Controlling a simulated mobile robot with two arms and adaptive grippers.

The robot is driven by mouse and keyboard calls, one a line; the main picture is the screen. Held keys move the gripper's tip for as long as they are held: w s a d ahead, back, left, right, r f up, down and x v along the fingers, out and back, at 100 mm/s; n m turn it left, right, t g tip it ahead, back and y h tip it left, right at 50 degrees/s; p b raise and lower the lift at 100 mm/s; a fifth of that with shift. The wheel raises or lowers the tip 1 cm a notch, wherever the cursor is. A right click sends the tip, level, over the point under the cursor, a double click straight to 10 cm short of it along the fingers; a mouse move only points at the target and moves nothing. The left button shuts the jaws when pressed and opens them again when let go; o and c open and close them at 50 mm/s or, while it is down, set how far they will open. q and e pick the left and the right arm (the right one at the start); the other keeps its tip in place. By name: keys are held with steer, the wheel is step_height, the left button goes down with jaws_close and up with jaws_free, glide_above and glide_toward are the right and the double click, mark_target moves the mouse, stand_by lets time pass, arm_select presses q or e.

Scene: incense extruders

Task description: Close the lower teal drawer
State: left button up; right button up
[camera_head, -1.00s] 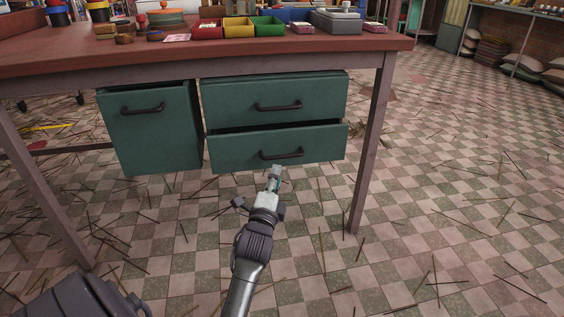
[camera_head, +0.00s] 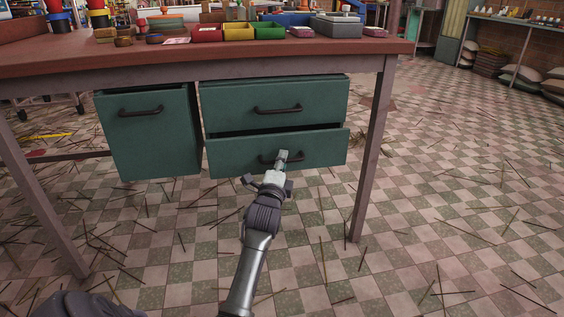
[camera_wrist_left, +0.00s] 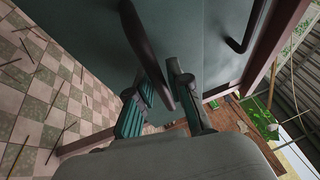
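The lower teal drawer (camera_head: 235,157) under the red-topped table stands slightly out, with a dark gap above its front. Its dark bar handle (camera_head: 298,154) is partly hidden by my left gripper (camera_head: 283,155), which is at the middle of the handle. In the left wrist view, the handle (camera_wrist_left: 142,40) passes between the two fingers (camera_wrist_left: 160,90). The fingers are apart, and I cannot tell whether either touches the bar. The upper teal drawer (camera_head: 230,102) sits directly above and looks shut. My right gripper is not in view.
A teal cabinet door (camera_head: 150,145) with its own handle is left of the drawers. A table leg (camera_head: 372,150) stands close on the right. The table top (camera_head: 120,55) holds coloured trays and boxes. The tiled floor in front is open, with scattered thin sticks.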

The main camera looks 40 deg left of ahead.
arm_select(q)
jaws_close()
steer(key=w+a, duration=0.2)
steer(key=a, duration=0.1)
steer(key=shift+w, duration=0.35)
steer(key=shift+a+r, duration=0.1)
steer(key=shift+a, duration=0.1)
steer(key=o, duration=0.5)
jaws_free()
steer(key=shift+w, duration=0.15)
